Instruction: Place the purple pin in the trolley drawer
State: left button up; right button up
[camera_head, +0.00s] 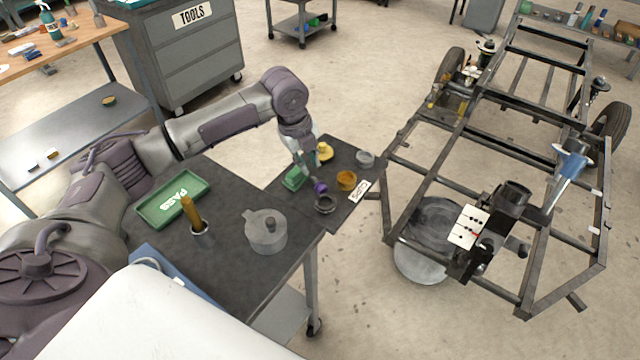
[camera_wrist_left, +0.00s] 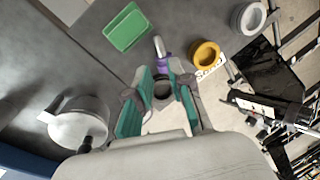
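A purple piece (camera_head: 320,187), apparently the purple pin, is at the tip of my left gripper (camera_head: 311,178), over the dark panel with a white label (camera_head: 358,190). In the left wrist view the purple piece (camera_wrist_left: 164,61), with a pale grey shaft, shows between or just beyond the fingertips. The teal-padded fingers (camera_wrist_left: 161,73) are spread, with a gap between them. A dark ring (camera_head: 325,205) lies close by. The dark panel (camera_head: 290,205) adjoins the trolley top (camera_head: 225,265); I cannot tell whether it is the drawer. My right gripper is not in view.
An orange ring (camera_head: 346,180), a grey ring (camera_head: 365,158), a yellow part (camera_head: 324,151) and a green block (camera_head: 294,178) surround the gripper. A green tray (camera_head: 173,196), a cup with a gold pin (camera_head: 190,208) and a grey pot (camera_head: 266,232) stand on the trolley. A metal frame (camera_head: 400,190) is at right.

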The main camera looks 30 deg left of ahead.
aim_at(315, 180)
pick_arm(q)
jog(key=shift+x, duration=1.25)
jog(key=shift+p+x, duration=0.3)
jog(key=shift+x, duration=0.75)
jog(key=x, duration=0.2)
jog(key=shift+w+a+f, duration=0.15)
jog(key=shift+w+f, duration=0.15)
jog(key=shift+f, duration=0.3)
jog(key=shift+c, duration=0.2)
grip_shut()
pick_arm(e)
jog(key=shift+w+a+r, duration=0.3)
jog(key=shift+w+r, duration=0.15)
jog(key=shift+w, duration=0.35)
